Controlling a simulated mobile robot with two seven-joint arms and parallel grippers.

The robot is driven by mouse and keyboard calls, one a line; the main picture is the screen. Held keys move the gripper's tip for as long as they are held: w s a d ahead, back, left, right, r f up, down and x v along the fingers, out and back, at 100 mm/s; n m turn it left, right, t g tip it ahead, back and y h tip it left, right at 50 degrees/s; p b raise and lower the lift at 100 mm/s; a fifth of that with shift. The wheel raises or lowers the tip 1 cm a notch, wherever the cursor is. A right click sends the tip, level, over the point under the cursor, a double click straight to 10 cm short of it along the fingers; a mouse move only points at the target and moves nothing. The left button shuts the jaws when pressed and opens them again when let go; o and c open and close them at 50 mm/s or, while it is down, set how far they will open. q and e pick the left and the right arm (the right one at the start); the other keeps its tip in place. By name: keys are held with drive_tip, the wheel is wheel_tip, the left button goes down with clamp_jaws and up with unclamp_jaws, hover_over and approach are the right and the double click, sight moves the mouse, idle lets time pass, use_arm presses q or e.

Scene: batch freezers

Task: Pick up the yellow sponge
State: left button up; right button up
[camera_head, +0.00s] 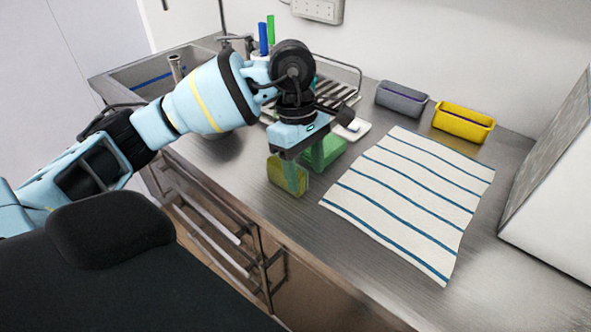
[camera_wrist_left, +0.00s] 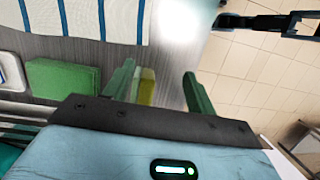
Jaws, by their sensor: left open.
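The yellow sponge (camera_head: 276,174) stands near the front edge of the steel counter in the head view, partly covered by a finger of my left gripper (camera_head: 291,178). In the left wrist view the yellow sponge (camera_wrist_left: 147,88) shows between the green fingers of my open left gripper (camera_wrist_left: 158,70), close beside the left finger and apart from the right one. Its lower part is hidden by the gripper body. I cannot tell whether a finger touches it. My right gripper is in neither view.
A green sponge (camera_head: 325,152) lies just behind the yellow one. A striped towel (camera_head: 395,197) covers the counter to the right. A grey tub (camera_head: 401,99) and a yellow tub (camera_head: 463,122) stand at the back. A dish rack (camera_head: 338,88) and sink (camera_head: 150,75) are at the left.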

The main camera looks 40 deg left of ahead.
use_arm(q)
drive_tip(key=a+r, duration=0.1)
drive_tip(key=w+a+r+y, duration=0.1)
drive_tip(key=a, duration=0.1)
drive_tip(key=w+a+r+y, duration=0.1)
drive_tip(key=a, duration=0.1)
drive_tip(key=shift+a+t, duration=0.15)
drive_tip(key=shift+t, duration=0.25)
drive_tip(key=shift+s+f, duration=0.1)
drive_tip(key=shift+f, duration=1.1)
drive_tip(key=shift+d+f, duration=0.15)
drive_tip(key=shift+f, duration=1.2)
drive_tip(key=shift+d+f, duration=0.1)
drive_tip(key=shift+f, duration=1.2)
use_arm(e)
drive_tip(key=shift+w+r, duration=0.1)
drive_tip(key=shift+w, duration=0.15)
use_arm(q)
drive_tip(key=c, duration=1)
drive_tip(key=shift+c, duration=0.2)
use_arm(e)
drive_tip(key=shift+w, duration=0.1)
use_arm(q)
drive_tip(key=shift+r, duration=0.15)
